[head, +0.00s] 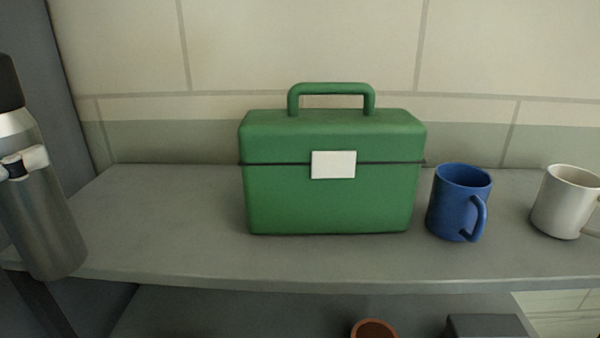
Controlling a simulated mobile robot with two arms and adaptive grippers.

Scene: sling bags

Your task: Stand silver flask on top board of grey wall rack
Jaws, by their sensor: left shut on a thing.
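The silver flask (45,220) with a dark cap is at the far left of the head view, tilted in the picture and partly cut off by the frame edge. My left gripper (20,163) is shut on it around its upper body; only the finger parts show. The top board (160,215) of the grey wall rack spans the view. The flask's base overlaps the board's left front edge in the picture; I cannot tell whether it touches the board. My right gripper is not in view.
A green lunch box (330,210) with a handle stands mid-board. A blue mug (455,203) and a white mug (563,205) stand to its right. The board between flask and box is clear. A lower board (250,315) holds a brown pot (375,330) and a dark box (487,326).

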